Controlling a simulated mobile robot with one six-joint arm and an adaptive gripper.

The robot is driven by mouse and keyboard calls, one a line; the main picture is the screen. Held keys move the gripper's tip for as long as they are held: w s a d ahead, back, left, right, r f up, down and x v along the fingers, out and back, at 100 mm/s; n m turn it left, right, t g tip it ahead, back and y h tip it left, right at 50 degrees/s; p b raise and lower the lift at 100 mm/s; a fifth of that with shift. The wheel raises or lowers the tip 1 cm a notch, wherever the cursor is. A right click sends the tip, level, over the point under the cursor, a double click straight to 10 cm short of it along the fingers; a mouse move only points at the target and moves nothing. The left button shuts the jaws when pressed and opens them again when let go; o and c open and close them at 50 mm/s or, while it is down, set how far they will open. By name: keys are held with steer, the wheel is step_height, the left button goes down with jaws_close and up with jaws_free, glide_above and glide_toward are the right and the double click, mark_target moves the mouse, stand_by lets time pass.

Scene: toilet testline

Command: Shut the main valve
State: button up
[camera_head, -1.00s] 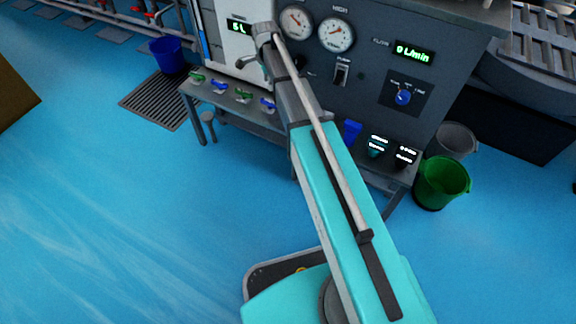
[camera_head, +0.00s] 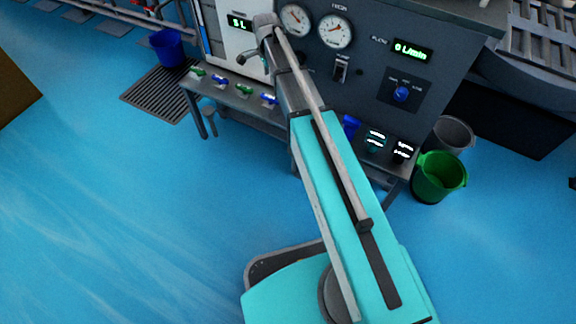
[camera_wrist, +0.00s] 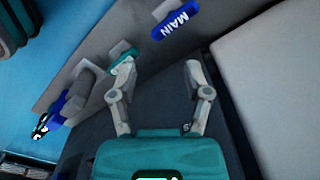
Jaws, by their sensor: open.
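A blue handle or tag lettered MAIN (camera_wrist: 175,25) shows at the top of the wrist view, on a grey surface. It lies beyond my gripper (camera_wrist: 160,66), whose two fingers are spread and empty. A small teal piece (camera_wrist: 122,56) shows beside the left fingertip; whether they touch I cannot tell. In the head view my arm reaches up to the grey test panel (camera_head: 365,60) and hides part of its front. The MAIN piece cannot be made out there.
A low bench (camera_head: 235,112) left of my arm carries several green and blue handles. A green bucket (camera_head: 438,180) and a grey bucket (camera_head: 455,135) stand right. A blue bucket (camera_head: 166,48) stands by a floor grate (camera_head: 152,95).

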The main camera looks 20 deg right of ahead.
steer(key=s+f+n+b, duration=1.6)
steer(key=s+f+b, duration=0.4)
steer(key=s, duration=0.4)
steer(key=shift+s+a+f, duration=0.15)
steer(key=shift+a, duration=0.1)
stand_by(0.4)
step_height(320, 180, up, 55)
steer(key=p, duration=5.5)
